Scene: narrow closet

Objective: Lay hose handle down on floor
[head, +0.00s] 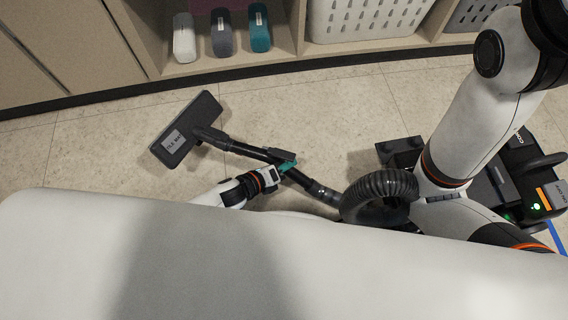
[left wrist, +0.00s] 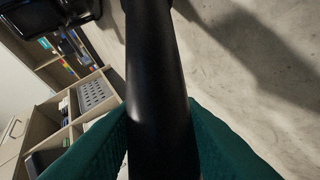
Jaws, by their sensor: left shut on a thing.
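The vacuum hose handle (head: 310,184) is a dark tube that runs from the flat black floor head (head: 186,128) to the ribbed black hose (head: 379,198). My left gripper (head: 283,167), with teal fingers, is shut on the tube near its middle. In the left wrist view the black tube (left wrist: 158,90) runs between the two teal fingers (left wrist: 160,142). The floor head appears to lie on the tiled floor. I cannot tell how far the handle is above the floor. My right arm crosses the right side of the head view; its gripper is not in view.
The black vacuum body (head: 490,180) with a green light stands on the floor at right. A wooden shelf unit (head: 285,58) along the back holds several cases and a white perforated basket (head: 362,18). Open floor (head: 90,160) lies left of the floor head.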

